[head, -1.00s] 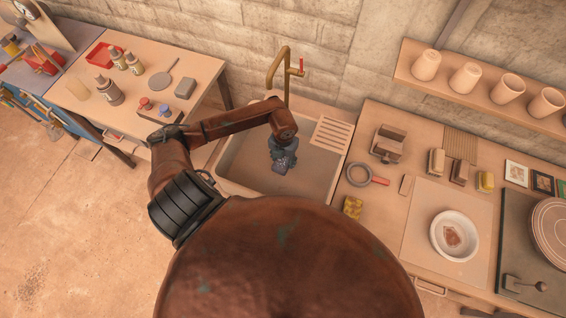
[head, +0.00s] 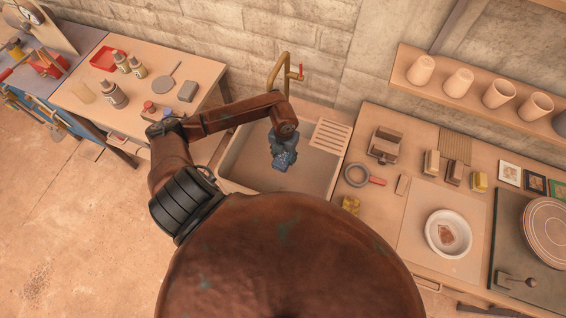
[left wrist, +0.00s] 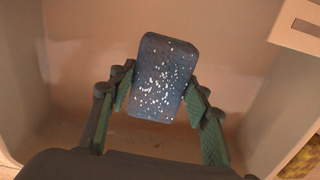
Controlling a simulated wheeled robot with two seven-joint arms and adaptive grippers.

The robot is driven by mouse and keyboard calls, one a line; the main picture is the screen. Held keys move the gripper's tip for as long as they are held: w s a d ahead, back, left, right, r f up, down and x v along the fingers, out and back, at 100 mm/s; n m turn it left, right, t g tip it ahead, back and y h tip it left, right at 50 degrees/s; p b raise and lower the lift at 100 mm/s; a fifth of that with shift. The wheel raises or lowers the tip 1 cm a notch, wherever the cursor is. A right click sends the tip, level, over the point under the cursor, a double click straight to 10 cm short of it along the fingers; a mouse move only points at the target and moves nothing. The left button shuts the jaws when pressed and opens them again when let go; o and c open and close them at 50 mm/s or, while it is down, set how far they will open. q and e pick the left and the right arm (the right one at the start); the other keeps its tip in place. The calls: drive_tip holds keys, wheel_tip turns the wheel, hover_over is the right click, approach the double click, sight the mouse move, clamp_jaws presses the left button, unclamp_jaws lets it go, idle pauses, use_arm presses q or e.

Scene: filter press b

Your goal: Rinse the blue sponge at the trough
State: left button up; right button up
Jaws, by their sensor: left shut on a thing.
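The blue sponge (left wrist: 163,78) is a dark blue block with pale specks, and it sits between the two green fingers of my left gripper (left wrist: 160,95) in the left wrist view. The left gripper (head: 284,160) is shut on it and holds it over the trough (head: 235,172), inside its rim. In the head view the sponge (head: 284,161) shows small and speckled below the gripper. The brass tap (head: 271,72) with a red handle rises at the trough's back edge, behind my gripper. My right gripper is not in view.
A slatted drain board (head: 331,134) covers the trough's right back corner. A yellow sponge (head: 351,205), a ring with a red handle (head: 358,175) and a white bowl (head: 448,233) are on the right counter. A side table (head: 205,75) with bottles stands left.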

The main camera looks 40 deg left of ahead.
sight(284, 156)
use_arm(q)
drive_tip(key=shift+r+p, duration=2.25)
drive_tip(key=shift+r, duration=1.45)
drive_tip(key=shift+r+p, duration=0.65)
drive_tip(key=shift+r, duration=0.5)
wheel_tip(284, 156, up, 4)
drive_tip(key=shift+p, duration=1.1)
